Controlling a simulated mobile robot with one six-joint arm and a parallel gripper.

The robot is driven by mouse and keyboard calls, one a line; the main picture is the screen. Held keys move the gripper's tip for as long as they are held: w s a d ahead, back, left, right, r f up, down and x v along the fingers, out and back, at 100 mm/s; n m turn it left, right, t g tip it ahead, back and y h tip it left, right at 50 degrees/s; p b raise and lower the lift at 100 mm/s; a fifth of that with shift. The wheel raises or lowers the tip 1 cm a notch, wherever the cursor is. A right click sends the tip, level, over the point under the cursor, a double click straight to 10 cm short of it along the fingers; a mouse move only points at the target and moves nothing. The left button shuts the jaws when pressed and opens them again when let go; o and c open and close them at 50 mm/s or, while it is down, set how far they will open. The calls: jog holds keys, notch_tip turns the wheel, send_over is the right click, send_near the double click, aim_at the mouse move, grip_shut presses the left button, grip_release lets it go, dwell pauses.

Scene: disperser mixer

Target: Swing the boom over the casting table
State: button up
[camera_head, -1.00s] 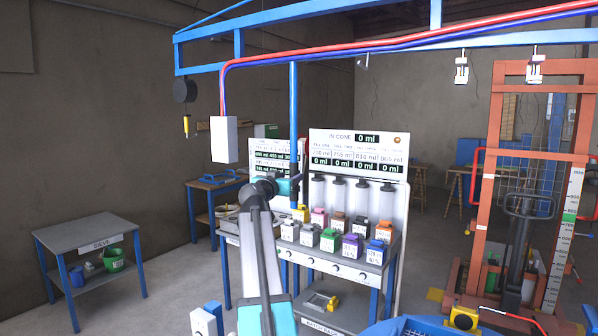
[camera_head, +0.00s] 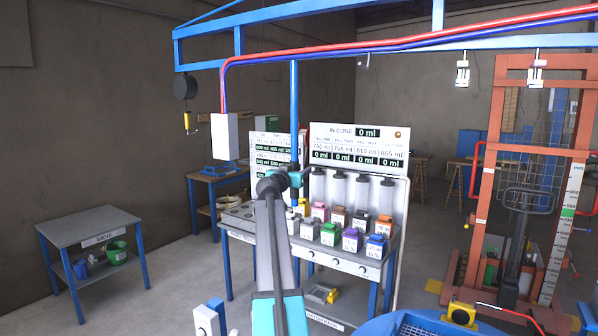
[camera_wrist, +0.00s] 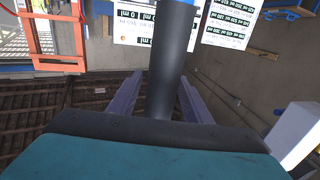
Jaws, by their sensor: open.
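The boom (camera_head: 300,62) is a blue overhead truss carrying red and blue hoses, across the top of the head view. A blue vertical rod (camera_head: 294,110) hangs from it. My gripper (camera_head: 293,180) is at the rod's lower part, in front of the dosing rack. In the wrist view the rod's dark lower part (camera_wrist: 170,62) stands between my two spread fingers (camera_wrist: 160,85), with gaps visible beside it. The fingertips are hidden in the head view. I cannot identify the casting table for certain; a blue-rimmed thing with mesh (camera_head: 385,326) shows at the bottom right.
The dosing rack (camera_head: 355,262) with coloured canisters stands behind my arm. A grey sieve table (camera_head: 90,224) is at left, an orange frame (camera_head: 487,170) at right. Floor between the sieve table and rack is clear.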

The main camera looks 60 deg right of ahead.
grip_shut()
